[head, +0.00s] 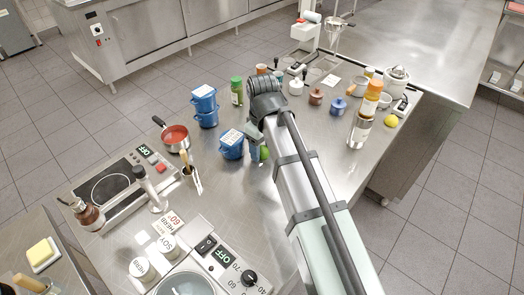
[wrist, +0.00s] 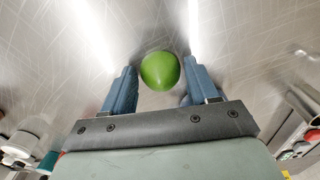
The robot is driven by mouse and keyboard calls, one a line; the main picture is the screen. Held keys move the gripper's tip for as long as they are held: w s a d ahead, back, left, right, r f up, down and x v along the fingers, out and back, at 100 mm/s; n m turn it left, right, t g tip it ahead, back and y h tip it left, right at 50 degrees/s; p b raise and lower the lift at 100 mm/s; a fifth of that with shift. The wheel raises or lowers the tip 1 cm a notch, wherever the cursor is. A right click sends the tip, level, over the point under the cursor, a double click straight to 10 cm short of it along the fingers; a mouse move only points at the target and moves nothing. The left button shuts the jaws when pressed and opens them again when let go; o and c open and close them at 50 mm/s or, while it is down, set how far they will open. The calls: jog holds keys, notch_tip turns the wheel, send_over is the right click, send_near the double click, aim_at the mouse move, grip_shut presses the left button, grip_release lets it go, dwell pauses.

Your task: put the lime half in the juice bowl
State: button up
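The lime half (wrist: 160,70) is a green dome in the wrist view, between my gripper's two blue fingers (wrist: 160,76). Gaps show on both sides of it, so my gripper is open around it and not gripping. No cut face is visible. In the head view the lime half (head: 264,153) shows as a small green patch beside my gripper (head: 257,148), low over the steel counter and partly hidden by it. I cannot pick out the juice bowl for sure. A small metal cup or bowl (head: 385,101) stands near the citrus juicer (head: 396,78) at the right end.
Blue tubs (head: 231,148) stand close left of my gripper, with more stacked behind. A saucepan (head: 176,138) is at left.

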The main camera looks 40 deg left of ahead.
aim_at(263, 147)
jog(key=c, duration=0.8)
notch_tip(263, 147, up, 10)
dwell(0.4)
